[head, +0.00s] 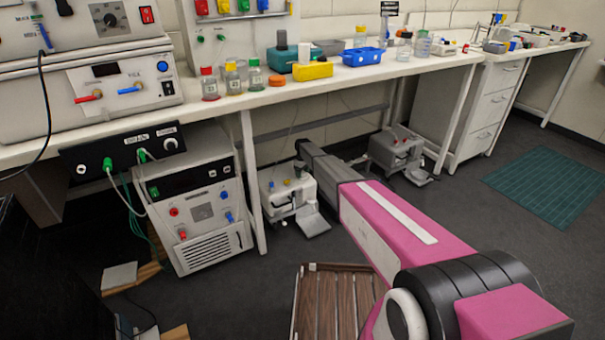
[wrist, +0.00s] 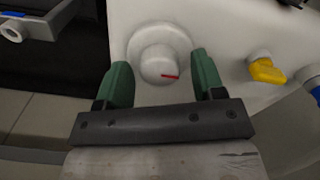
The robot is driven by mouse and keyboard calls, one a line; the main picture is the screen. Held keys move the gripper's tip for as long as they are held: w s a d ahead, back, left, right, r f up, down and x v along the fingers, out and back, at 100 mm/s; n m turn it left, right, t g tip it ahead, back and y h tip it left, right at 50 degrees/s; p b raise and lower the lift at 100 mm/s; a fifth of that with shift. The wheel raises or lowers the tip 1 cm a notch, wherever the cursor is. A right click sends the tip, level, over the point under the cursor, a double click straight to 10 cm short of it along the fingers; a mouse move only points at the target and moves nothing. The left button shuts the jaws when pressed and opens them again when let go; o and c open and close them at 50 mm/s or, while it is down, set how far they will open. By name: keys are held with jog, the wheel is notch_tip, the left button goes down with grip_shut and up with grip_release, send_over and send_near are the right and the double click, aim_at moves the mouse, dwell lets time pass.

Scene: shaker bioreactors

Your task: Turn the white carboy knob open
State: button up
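The white knob (wrist: 158,66) shows in the wrist view on a white body (wrist: 225,30), with a round white base behind it and a short red mark pointing right. My gripper (wrist: 161,72) has two green fingers, which are apart, one to the left and one to the right of the knob. The knob's front lies between the fingers with gaps visible on both sides; I cannot tell how far they reach over it. In the head view my pink arm reaches toward the bench, and I cannot make out the gripper or the knob.
In the wrist view a yellow valve handle (wrist: 267,71) sits right of the knob, with a blue-tipped part (wrist: 316,92) at the right edge. A wooden slatted platform (head: 335,305) lies in front.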

dwell(0.3)
notch_tip(320, 180, up, 11)
dwell(0.5)
jog(key=shift+f, duration=0.1)
